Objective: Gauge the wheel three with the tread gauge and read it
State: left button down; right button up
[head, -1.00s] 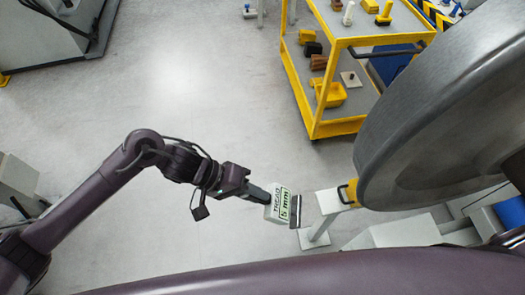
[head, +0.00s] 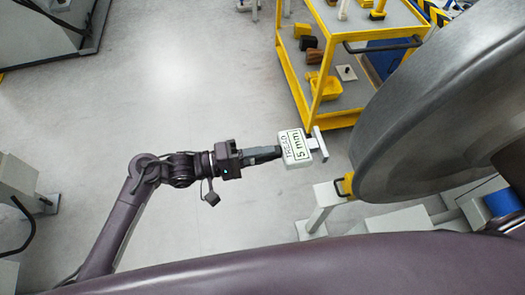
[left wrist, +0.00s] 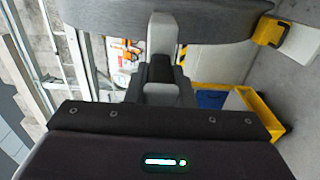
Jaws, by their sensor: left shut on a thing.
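My left gripper (head: 278,153) is shut on the tread gauge (head: 294,149), a white block whose label reads "TREAD 5 mm", with a grey plate at its far end. In the head view the gauge is a little left of the big grey wheel (head: 430,110), with a gap showing between them. In the left wrist view the grey gauge (left wrist: 161,35) stands up in front of the fingers, and the wheel's dark rim (left wrist: 215,25) spans the top behind it. I cannot tell there whether they touch. No wheel number is readable. My right gripper is not in view.
A yellow cart (head: 322,105) with several small items stands behind the gauge. A pale post with a yellow bracket (head: 345,186) stands by the wheel's lower edge. A grey cabinet (head: 50,35) is at the far left. The floor left of the cart is clear.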

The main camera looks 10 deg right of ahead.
aim_at(302, 148)
pick_arm(q)
jog(key=shift+w+d+r, duration=0.1)
jog(key=shift+d, duration=2.6)
jog(key=shift+p, duration=0.65)
jog(key=shift+d, duration=2.3)
jog(key=shift+a, duration=0.15)
